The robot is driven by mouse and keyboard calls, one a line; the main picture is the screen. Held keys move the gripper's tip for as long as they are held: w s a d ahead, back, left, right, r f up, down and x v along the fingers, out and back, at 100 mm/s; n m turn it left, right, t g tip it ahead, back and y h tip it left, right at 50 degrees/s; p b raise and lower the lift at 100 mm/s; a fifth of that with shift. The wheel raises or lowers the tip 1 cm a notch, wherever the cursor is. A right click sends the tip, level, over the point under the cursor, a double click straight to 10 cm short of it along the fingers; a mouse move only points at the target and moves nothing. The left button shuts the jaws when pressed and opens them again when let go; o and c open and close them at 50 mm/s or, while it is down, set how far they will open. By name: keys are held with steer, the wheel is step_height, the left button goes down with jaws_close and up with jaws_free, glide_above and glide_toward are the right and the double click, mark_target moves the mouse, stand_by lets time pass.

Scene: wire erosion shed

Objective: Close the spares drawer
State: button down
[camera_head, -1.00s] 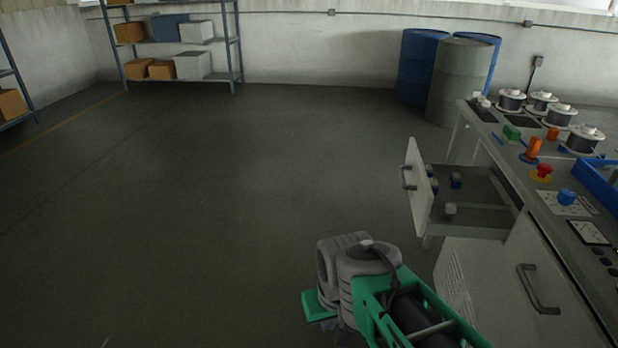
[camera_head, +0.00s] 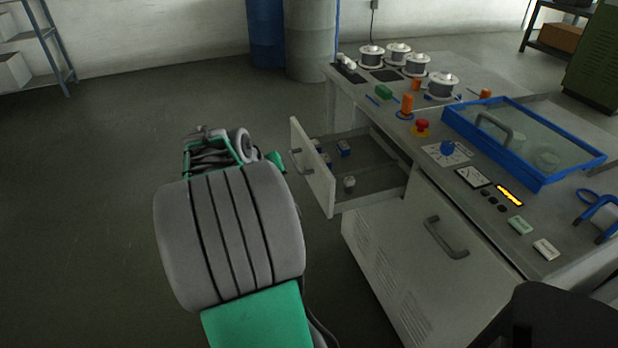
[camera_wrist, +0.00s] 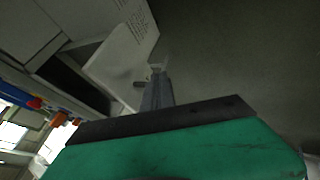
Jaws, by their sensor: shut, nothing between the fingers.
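The spares drawer (camera_head: 372,172) stands pulled out of the left side of the grey machine cabinet in the head view. Its pale front panel (camera_head: 313,178) carries a dark bar handle (camera_head: 301,161). A few small blue and pale items lie inside. My gripper (camera_wrist: 158,70) is shut and empty in the wrist view, with the drawer front (camera_wrist: 122,58) just to its left and the handle (camera_wrist: 142,84) close beside the fingers. I cannot tell whether they touch. In the head view my arm stands left of the drawer, and the fingertips are not clearly visible.
The cabinet top holds wire spools (camera_head: 417,64), a red button (camera_head: 421,126) and a blue-framed lid (camera_head: 525,140). Drums (camera_head: 310,42) stand behind. The floor at left is clear.

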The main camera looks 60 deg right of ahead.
steer(key=shift+s+d+f, duration=0.9)
steer(key=shift+d+f, duration=0.4)
steer(key=shift+d, duration=0.5)
steer(key=shift+s+d+f, duration=0.85)
steer(key=shift+d+f, duration=0.4)
steer(key=shift+d, duration=0.55)
steer(key=shift+s+d+f, duration=0.9)
steer(key=shift+d+f, duration=0.4)
steer(key=shift+d, duration=0.5)
